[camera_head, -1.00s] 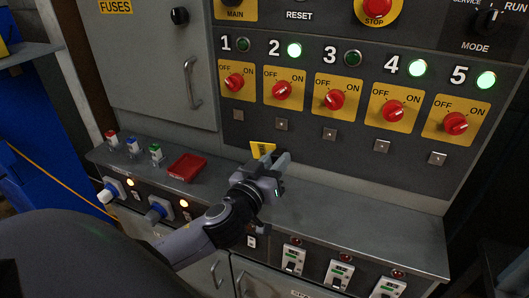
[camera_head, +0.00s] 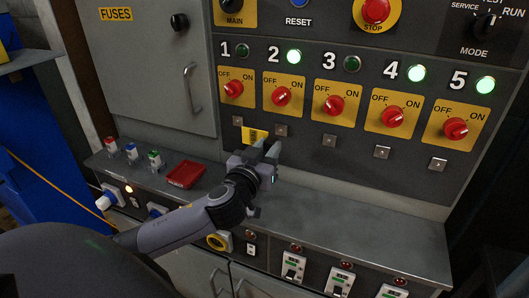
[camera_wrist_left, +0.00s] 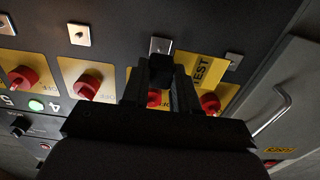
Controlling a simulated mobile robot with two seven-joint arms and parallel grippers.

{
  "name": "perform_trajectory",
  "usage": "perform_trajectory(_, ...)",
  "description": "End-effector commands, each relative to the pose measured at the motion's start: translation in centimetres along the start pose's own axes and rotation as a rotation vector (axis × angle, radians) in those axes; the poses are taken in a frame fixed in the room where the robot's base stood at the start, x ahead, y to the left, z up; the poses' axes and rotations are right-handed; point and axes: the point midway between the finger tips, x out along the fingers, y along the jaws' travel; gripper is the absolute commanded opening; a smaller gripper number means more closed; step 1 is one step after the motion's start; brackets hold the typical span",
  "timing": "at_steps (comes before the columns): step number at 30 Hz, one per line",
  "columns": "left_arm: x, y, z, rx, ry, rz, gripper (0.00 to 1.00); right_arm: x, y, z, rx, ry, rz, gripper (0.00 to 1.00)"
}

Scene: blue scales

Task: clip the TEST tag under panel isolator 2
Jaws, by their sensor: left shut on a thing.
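My left gripper (camera_head: 266,152) is shut on the yellow TEST tag (camera_head: 254,135) and holds it just in front of the panel. In the head view the tag stands below isolators 1 and 2, left of the small square metal clip (camera_head: 281,130) under isolator 2. Isolator 2 (camera_head: 281,97) has a red knob on a yellow plate, and its green lamp is lit. In the left wrist view the fingers (camera_wrist_left: 162,75) show close to a clip (camera_wrist_left: 160,46), with the tag (camera_wrist_left: 203,69) to their right. Contact between tag and clip cannot be told. My right gripper is not in view.
Similar clips sit under isolators 1 (camera_head: 247,93), 3 (camera_head: 330,105), 4 (camera_head: 391,116) and 5 (camera_head: 455,130). A red tray (camera_head: 186,174) lies on the grey ledge (camera_head: 340,209). The ledge right of my gripper is clear. A cabinet handle (camera_head: 193,88) sticks out at left.

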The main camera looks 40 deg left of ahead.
Motion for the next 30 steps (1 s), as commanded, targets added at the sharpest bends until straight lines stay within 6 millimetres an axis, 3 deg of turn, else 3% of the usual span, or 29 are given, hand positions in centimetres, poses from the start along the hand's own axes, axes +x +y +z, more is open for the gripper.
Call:
perform_trajectory(12,3.5,0.0,-0.1,0.000,0.001,0.000,0.00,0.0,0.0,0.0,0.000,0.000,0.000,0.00)
perform_trajectory(30,4.0,0.0,0.0,0.001,0.000,0.000,0.00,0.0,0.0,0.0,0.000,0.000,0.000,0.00)
